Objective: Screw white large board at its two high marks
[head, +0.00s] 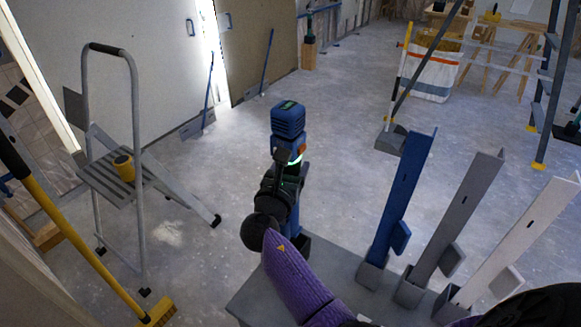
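A large white board (165,62) stands upright against the wall at the upper left of the head view. A small blue bracket-shaped mark (190,28) shows high on it; I cannot make out a second one clearly. My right arm, with a purple forearm, reaches up from the bottom of the picture. Its black gripper (284,156) is at a blue power tool (288,119), upright above the grey table's far left corner. The arm hides much of the tool, and whether the fingers are closed on it is unclear. My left gripper is not in view.
Blue (400,195), grey (455,225) and white (515,240) slotted uprights stand on the grey table (250,293). A stepladder (115,180) and yellow broom (75,240) are at left. A brown board (258,50) stands beside the white one. The middle floor is clear.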

